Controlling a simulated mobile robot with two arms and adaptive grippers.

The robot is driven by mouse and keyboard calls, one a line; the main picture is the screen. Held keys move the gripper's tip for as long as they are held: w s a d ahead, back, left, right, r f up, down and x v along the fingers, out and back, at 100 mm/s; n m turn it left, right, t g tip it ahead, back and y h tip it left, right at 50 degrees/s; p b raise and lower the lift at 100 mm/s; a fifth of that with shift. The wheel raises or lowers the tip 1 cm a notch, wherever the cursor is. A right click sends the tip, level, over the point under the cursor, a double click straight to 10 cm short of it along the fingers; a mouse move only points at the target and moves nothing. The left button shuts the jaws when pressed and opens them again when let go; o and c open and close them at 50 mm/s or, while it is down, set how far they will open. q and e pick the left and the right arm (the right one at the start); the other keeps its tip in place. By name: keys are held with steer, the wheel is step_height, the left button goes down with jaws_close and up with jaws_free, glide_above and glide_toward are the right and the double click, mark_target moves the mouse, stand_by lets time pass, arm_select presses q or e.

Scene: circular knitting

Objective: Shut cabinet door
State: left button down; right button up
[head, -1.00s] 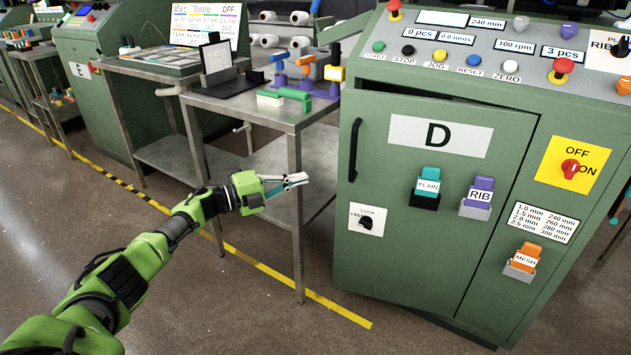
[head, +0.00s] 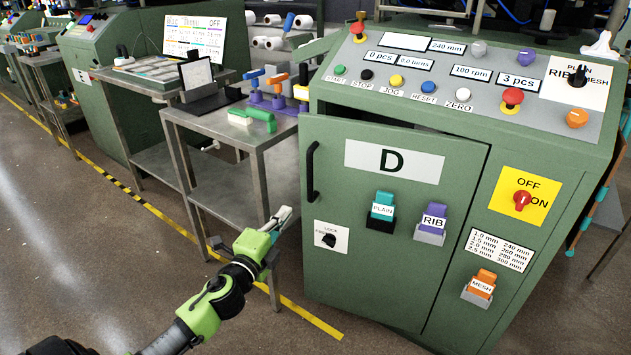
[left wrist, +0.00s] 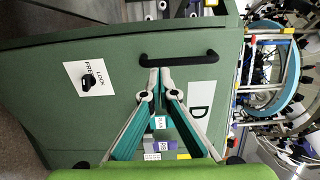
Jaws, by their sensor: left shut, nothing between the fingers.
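The green cabinet door (head: 372,258) marked D stands slightly ajar on the machine's front, with a dark gap along its top edge. Its black handle (head: 312,172) is upright near the door's left edge, and a lock knob (head: 328,240) sits below it. My left gripper (head: 286,213) is shut and empty, left of the door and below the handle. In the left wrist view, the door (left wrist: 115,55) and handle (left wrist: 179,58) lie ahead of the shut fingertips (left wrist: 160,72); whether they touch I cannot tell. My right gripper is not in view.
A metal table (head: 217,122) with a tablet and colored tools stands just left of the door. The machine's control panel (head: 455,85) is above the door. Holders labelled PLAIN (head: 381,211) and RIB (head: 431,223) project from the door. Floor in front is clear.

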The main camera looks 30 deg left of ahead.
arm_select(q)
steer(key=b, duration=0.2)
glide_toward(304, 186)
steer(key=w, duration=0.2)
steer(key=w+r, duration=0.1)
steer(key=w, duration=0.1)
steer(key=w+r, duration=0.1)
steer(key=w, duration=0.1)
steer(key=shift+d+r, duration=0.25)
steer(key=shift+w, duration=0.6)
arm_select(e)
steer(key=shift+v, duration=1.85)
arm_select(q)
steer(key=shift+a, duration=0.1)
